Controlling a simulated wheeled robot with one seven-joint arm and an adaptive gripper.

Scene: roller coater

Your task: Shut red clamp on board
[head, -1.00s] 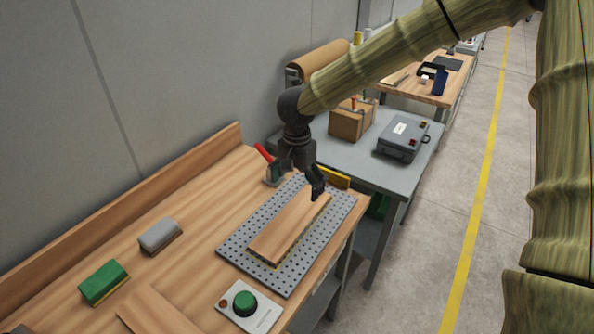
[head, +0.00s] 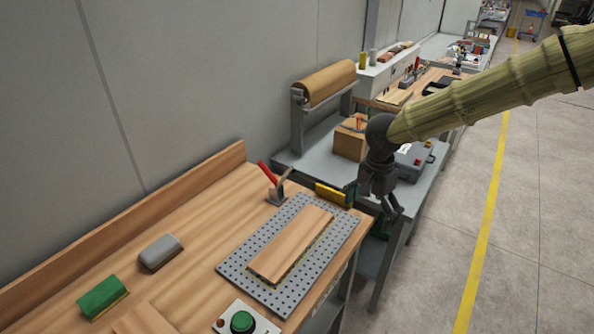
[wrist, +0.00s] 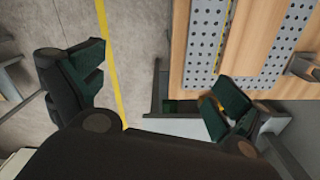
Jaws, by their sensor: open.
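The red clamp (head: 267,173) stands at the back corner of the perforated plate, its red handle tilted up and to the left. The wooden board (head: 290,243) lies flat on the perforated metal plate (head: 254,287), which rests on the wooden bench. In the head view the clamp's arm points up, clear of the board. My gripper (head: 378,208) hangs to the right of the plate, past the bench's right end, apart from clamp and board. In the wrist view its fingers (wrist: 165,95) are spread wide with nothing between them. The perforated plate (wrist: 202,45) shows at the upper right there.
A yellow-handled tool (head: 333,195) lies by the plate's far edge. A control box with a green button (head: 242,322) sits at the front. Green (head: 102,297) and grey (head: 161,252) blocks lie at left. A grey table with a cardboard box (head: 349,142) stands behind. The aisle is clear.

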